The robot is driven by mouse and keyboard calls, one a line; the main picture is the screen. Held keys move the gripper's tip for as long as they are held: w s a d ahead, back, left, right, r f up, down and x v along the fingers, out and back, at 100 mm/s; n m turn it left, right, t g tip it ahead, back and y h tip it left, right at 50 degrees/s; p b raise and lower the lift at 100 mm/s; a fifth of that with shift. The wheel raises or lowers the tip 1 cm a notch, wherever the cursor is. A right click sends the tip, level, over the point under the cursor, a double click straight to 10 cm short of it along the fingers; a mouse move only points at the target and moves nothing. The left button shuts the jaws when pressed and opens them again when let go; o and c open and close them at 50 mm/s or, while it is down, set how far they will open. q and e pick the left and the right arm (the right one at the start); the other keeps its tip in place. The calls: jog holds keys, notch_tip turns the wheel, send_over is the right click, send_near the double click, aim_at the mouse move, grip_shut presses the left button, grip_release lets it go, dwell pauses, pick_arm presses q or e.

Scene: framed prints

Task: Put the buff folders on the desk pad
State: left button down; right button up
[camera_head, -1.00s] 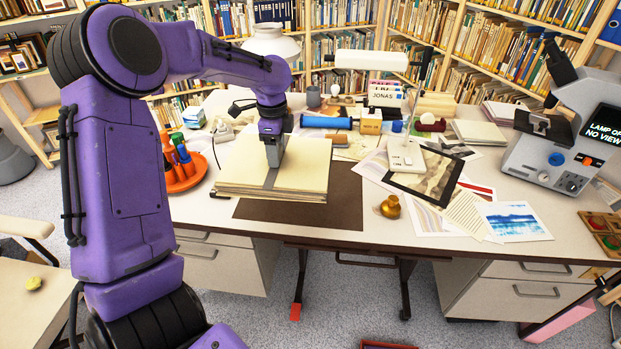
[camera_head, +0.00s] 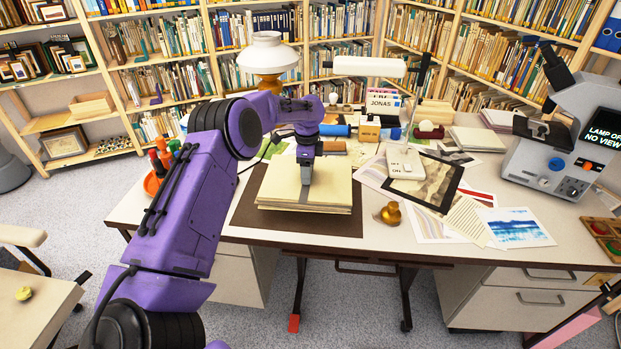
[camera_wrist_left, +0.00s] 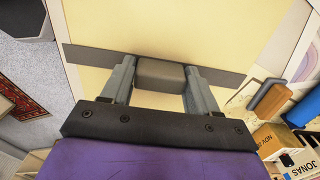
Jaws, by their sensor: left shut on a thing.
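The buff folders (camera_head: 325,186) are a thick stack with a grey band across it, over the brown desk pad (camera_head: 246,216). Pad shows to the left, in front and to the right of the stack. Whether the stack rests on the pad or is held just above it I cannot tell. My left gripper (camera_head: 306,180) reaches down onto the top of the stack. In the left wrist view its two fingers (camera_wrist_left: 160,78) are shut on a grey block-like grip on the band of the folders (camera_wrist_left: 130,25). My right gripper is not in view.
A brass weight (camera_head: 389,214) and loose prints (camera_head: 515,226) lie right of the pad. A white lamp (camera_head: 404,160) stands behind them. A microscope-like device (camera_head: 560,135) is at the far right.

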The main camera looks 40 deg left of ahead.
pick_arm(q)
jog(key=shift+w+f, duration=0.65)
jog(key=shift+f, duration=0.05)
jog(key=shift+w+f+p, duration=0.2)
jog(key=shift+f+p, duration=0.3)
jog(key=shift+f, duration=1.3)
jog(key=shift+f, duration=0.15)
jog(key=shift+c, duration=1.4)
grip_release()
jog(key=shift+s, duration=0.1)
notch_tip(320, 180, up, 12)
jog(key=shift+r+b, duration=0.25)
jog(key=shift+b, duration=0.4)
